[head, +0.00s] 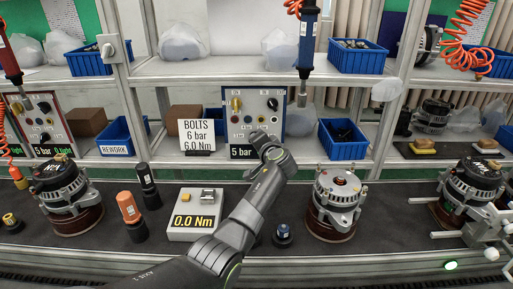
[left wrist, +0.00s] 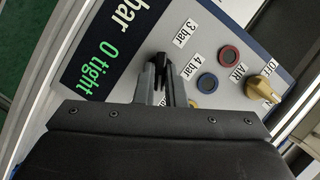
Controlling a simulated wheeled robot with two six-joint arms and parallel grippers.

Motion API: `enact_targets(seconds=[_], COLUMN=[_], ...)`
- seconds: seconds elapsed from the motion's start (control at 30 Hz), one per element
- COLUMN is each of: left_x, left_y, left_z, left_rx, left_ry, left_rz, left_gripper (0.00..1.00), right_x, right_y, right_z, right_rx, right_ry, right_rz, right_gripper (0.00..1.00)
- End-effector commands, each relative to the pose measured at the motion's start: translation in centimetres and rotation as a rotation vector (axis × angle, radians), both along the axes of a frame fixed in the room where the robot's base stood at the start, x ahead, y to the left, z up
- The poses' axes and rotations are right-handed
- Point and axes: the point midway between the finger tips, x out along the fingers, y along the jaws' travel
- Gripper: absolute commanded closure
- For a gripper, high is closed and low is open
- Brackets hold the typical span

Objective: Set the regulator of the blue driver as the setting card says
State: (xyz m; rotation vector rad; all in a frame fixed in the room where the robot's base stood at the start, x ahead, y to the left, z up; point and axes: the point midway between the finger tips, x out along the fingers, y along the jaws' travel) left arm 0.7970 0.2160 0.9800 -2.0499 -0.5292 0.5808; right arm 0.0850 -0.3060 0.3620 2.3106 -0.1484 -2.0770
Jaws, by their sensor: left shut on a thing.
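The setting card (head: 197,137) on the shelf reads "BOLTS 6 bar 6.0 Nm". In the left wrist view my left gripper (left wrist: 167,78) is shut at the panel face beside the "3 bar" and "4 bar" labels. It is shut on the regulator knob, which the fingers mostly hide. A yellow air knob (left wrist: 262,87) and a red-ringed knob (left wrist: 230,55) show beside it. My right gripper is out of view.
A torque tester (head: 195,222) showing "0.0 Nm" stands on the bench. Alternators (head: 337,195) stand on round bases. Another panel (head: 40,120) is at the left, and a blue bin (head: 342,140) is right of the regulator panel.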

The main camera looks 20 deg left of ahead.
Motion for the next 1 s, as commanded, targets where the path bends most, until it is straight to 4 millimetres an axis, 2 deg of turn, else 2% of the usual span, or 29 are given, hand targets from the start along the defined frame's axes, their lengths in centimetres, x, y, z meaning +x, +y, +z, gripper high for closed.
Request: enact_targets(seconds=[0.03, 0.1, 0.5, 1.0], left_x=[0.0, 0.0, 0.0, 0.0], left_y=[-0.1, -0.1, -0.1, -0.1], left_z=[-0.8, -0.8, -0.9, -0.7], left_rx=[0.041, 0.104, 0.398, 0.531], left_ry=[0.015, 0.033, 0.119, 0.157], left_rz=[0.001, 0.001, 0.000, -0.002], left_gripper=[1.00, 1.00, 1.00, 1.00], right_x=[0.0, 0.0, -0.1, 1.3], right_y=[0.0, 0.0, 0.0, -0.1], right_z=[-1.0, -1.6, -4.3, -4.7], right_rx=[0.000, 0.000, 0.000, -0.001], right_ry=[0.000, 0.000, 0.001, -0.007], right_rz=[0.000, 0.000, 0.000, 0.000], right_gripper=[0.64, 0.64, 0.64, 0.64])
